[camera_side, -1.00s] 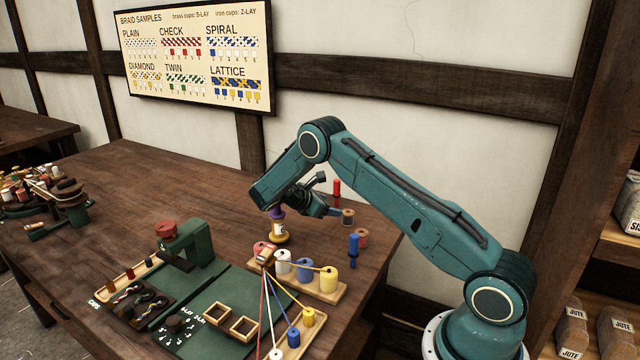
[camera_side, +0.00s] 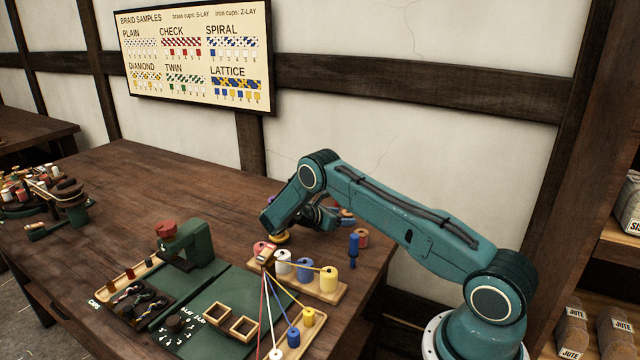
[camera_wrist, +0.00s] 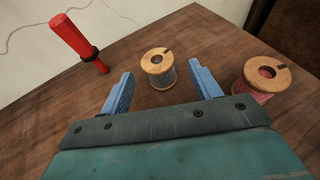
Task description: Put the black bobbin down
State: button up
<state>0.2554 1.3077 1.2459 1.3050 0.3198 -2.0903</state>
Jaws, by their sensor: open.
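The black bobbin (camera_wrist: 165,78), with pale wooden flanges and dark grey-black thread, stands upright on the wooden table in the wrist view. My gripper (camera_wrist: 160,72) is open, with its two blue fingers on either side of the bobbin. A gap shows between the bobbin and each finger. In the side view my gripper (camera_side: 341,216) is low over the back right part of the table, and it hides most of the bobbin.
A red bobbin (camera_wrist: 262,80) stands right of my gripper and a red-handled tool (camera_wrist: 74,38) stands left. A blue tool (camera_side: 353,246) stands nearby. Several cones sit on a wooden board (camera_side: 325,290) in front. The table's right edge is close.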

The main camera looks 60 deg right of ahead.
aim_at(352, 215)
jog(key=shift+d+f, duration=0.1)
jog(key=shift+d, duration=0.1)
jog(key=shift+x, duration=2.55)
jog(key=shift+s, duration=0.1)
jog(key=c, duration=1.1)
jog(key=shift+r, duration=0.2)
jog(key=shift+c, duration=0.2)
notch_tip(352, 215, up, 20)
jog(key=shift+a, duration=0.1)
